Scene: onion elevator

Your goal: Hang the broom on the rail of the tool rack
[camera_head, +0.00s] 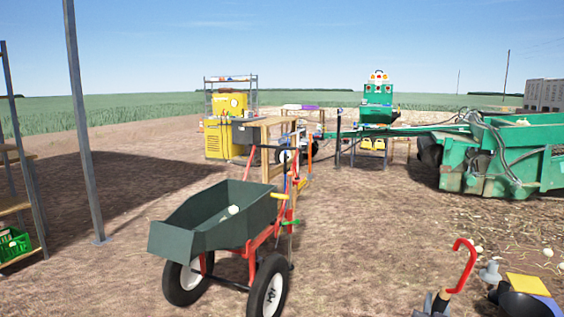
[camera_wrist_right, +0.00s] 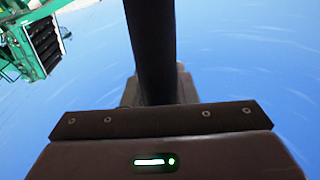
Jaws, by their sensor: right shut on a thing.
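My right gripper (camera_head: 434,304) is at the bottom right of the head view, low in the frame and partly cut off. It is shut on a dark shaft, which I take to be the broom; a red hooked end (camera_head: 466,258) rises above the jaws. In the right wrist view the dark shaft (camera_wrist_right: 153,45) runs upward from the gripper. The broom's head cannot be made out. My left gripper is not in view.
A green wheelbarrow (camera_head: 205,236) with a pale onion in it stands at left centre, in front of the wooden frame. A metal post (camera_head: 85,120) and shelves are at left. A green machine (camera_head: 500,165) stands at right. Bare soil lies between.

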